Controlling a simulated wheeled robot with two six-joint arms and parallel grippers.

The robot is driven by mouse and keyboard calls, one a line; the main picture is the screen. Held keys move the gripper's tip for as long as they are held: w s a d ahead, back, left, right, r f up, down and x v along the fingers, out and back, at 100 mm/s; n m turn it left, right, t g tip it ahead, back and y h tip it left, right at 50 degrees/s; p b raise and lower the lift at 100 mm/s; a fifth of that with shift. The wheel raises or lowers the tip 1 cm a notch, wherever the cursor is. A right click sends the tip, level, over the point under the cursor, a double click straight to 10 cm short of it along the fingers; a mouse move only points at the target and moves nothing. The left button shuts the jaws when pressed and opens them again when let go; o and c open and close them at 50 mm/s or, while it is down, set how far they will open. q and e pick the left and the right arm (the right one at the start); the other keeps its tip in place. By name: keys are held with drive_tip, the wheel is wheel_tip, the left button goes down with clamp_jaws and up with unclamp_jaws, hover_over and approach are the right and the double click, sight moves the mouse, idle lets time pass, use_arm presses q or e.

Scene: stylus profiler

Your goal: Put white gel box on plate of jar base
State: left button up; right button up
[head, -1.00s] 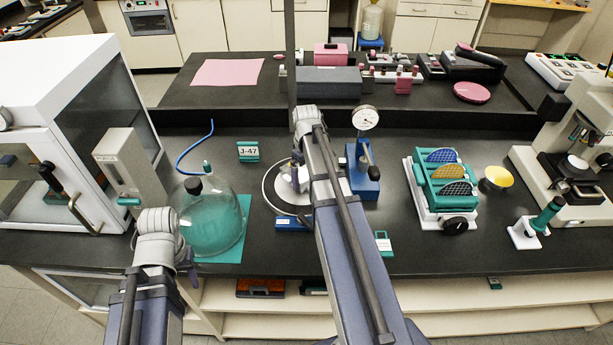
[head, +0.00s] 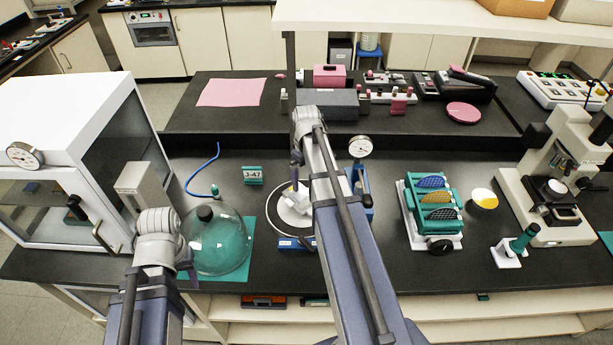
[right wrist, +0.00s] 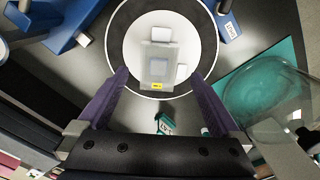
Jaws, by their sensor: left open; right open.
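The white gel box (right wrist: 157,68), pale grey-white with a yellow label, appears to lie on the round white plate (right wrist: 200,35) of the jar base. The plate has a dark ring around it, and smaller white pieces show beside the box. In the head view the box (head: 299,191) and plate (head: 287,214) are partly hidden by my right arm. My right gripper (right wrist: 160,92) is open, with its purple fingers apart and above the box, which shows between them. My left gripper (head: 187,268) is open beside the glass bell jar; its fingers are mostly hidden.
The glass bell jar (head: 222,245) stands on a teal mat left of the base. A J-47 sign (head: 253,175) stands behind them. A dial gauge on a blue stand (head: 361,147) is close right of my right arm. A teal rack (head: 432,205) stands farther right.

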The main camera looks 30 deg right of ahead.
drive_tip(key=shift+a, duration=0.1)
drive_tip(key=s+a, duration=0.5)
drive_tip(key=a, duration=0.5)
drive_tip(key=s+a, duration=0.4)
drive_tip(key=a, duration=0.6)
drive_tip(key=s+a+n+h, duration=0.1)
drive_tip(key=s+a, duration=0.4)
drive_tip(key=a, duration=0.5)
drive_tip(key=shift+s+a, duration=0.3)
drive_tip(key=shift+a, duration=0.05)
